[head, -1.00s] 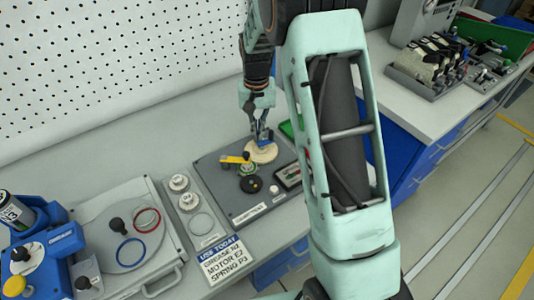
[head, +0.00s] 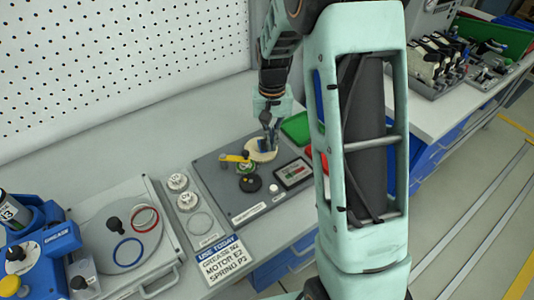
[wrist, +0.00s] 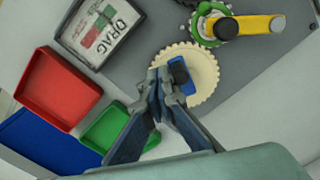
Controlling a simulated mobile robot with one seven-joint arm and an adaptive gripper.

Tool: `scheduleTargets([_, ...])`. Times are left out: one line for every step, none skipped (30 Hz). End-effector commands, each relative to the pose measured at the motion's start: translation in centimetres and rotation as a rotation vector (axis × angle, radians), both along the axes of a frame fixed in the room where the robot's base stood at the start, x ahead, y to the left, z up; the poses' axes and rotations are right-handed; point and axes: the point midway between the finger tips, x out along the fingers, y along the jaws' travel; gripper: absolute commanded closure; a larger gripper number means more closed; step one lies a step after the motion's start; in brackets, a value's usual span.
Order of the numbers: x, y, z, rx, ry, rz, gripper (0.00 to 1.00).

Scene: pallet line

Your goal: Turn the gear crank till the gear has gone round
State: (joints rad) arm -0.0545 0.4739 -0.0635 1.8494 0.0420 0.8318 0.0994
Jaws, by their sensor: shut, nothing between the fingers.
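A cream toothed gear (head: 262,153) lies flat on the grey panel; it also shows in the wrist view (wrist: 203,83). A yellow crank arm (head: 233,158) with a dark knob lies over a smaller green gear (wrist: 205,18) beside the cream gear; the crank arm shows in the wrist view (wrist: 258,26). My gripper (wrist: 166,76) is shut and empty, its fingertips over the cream gear, right beside the blue peg. I cannot tell whether they touch it.
The panel (head: 212,165) also carries a black knob (head: 250,183), a white button (head: 273,189) and a small display (head: 294,172). Red (wrist: 58,88), green (wrist: 106,128) and blue (wrist: 35,145) trays lie beside it. A printed sign (head: 221,259) stands in front.

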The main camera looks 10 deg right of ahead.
Motion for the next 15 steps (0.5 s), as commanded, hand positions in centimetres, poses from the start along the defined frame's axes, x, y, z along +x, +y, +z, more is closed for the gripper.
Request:
scheduleTargets([-0.26,0.22,-0.03,0.000,0.002,0.002,1.00])
scheduleTargets([-0.35,0.30,-0.03,0.000,0.002,0.002,1.00])
scheduleTargets([-0.46,0.38,-0.01,0.000,0.002,0.002,1.00])
scheduleTargets([-0.54,0.44,-0.01,0.000,0.002,0.002,1.00])
scheduleTargets([-0.59,0.48,-0.01,0.000,0.002,0.002,1.00])
scheduleTargets([-0.64,0.52,-0.01,0.000,0.001,0.002,1.00])
scheduleTargets([-0.66,0.54,-0.01,0.000,0.001,0.002,1.00])
scheduleTargets([-0.66,0.55,0.00,0.000,0.001,0.002,1.00])
scheduleTargets([-0.66,0.56,0.00,0.000,0.001,0.002,1.00])
scheduleTargets([-0.66,0.56,0.00,0.000,0.001,0.002,1.00])
scheduleTargets([-0.65,0.56,0.00,0.000,0.001,0.002,1.00])
scheduleTargets([-0.65,0.56,0.00,0.000,0.001,0.002,1.00])
scheduleTargets([-0.64,0.56,0.00,0.000,0.001,0.002,1.00])
scheduleTargets([-0.63,0.56,0.00,0.000,0.001,0.002,1.00])
scheduleTargets([-0.63,0.56,0.03,0.000,0.001,0.002,1.00])
